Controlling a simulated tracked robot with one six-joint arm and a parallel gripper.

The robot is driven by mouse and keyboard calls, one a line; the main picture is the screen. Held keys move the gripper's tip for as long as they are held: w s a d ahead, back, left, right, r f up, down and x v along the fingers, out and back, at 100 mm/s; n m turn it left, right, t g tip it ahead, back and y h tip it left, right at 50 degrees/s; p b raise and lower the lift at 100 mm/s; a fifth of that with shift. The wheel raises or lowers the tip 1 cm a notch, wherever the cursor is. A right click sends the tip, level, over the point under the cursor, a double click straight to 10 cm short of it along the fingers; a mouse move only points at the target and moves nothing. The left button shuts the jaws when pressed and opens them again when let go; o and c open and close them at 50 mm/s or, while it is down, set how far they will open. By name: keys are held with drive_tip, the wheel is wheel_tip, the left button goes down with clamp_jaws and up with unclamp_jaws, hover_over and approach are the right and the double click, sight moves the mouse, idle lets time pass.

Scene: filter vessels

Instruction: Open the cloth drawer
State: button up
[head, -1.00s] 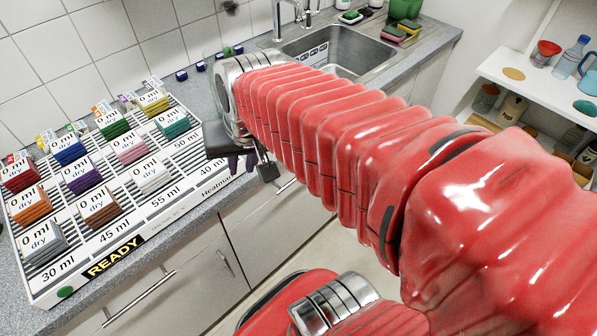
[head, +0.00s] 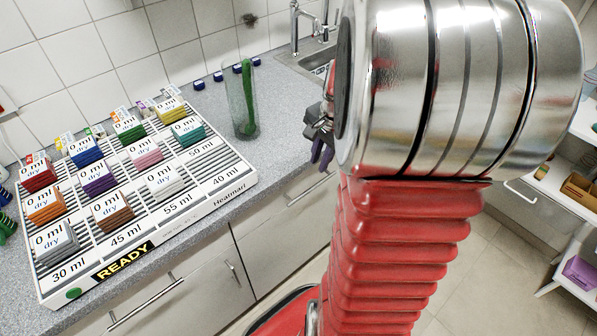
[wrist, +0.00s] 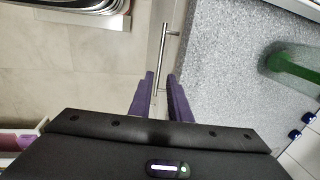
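The counter has pale drawer fronts below it; I read no cloth label on any. One front (head: 285,222) with a metal bar handle (head: 317,188) lies below my gripper (head: 322,150) and looks shut. In the wrist view a bar handle (wrist: 164,48) runs up the picture, in line with the gap between the two purple fingers of my gripper (wrist: 161,77). The fingers are apart and the gripper is open. The handle's near part runs down between the fingers in the picture; I cannot tell its depth or whether they touch it. My arm hides part of the cabinets.
A glass with a green object (head: 241,100) stands on the counter near the sink (head: 318,60). A READY rack (head: 215,200) of coloured cloth stacks fills the counter's left. Another bar handle (head: 147,300) is at lower left. Open shelves (head: 560,200) stand at right.

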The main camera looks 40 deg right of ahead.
sight(310, 189)
drive_tip(key=shift+f, duration=0.1)
drive_tip(key=w+f, duration=0.1)
drive_tip(key=f, duration=0.8)
drive_tip(key=w+f, duration=0.1)
drive_tip(key=f, duration=0.3)
drive_tip(key=shift+w+a+f, duration=0.1)
drive_tip(key=shift+w+f, duration=0.1)
drive_tip(key=shift+w, duration=0.15)
drive_tip(key=shift+c, duration=0.2)
clamp_jaws()
idle(0.3)
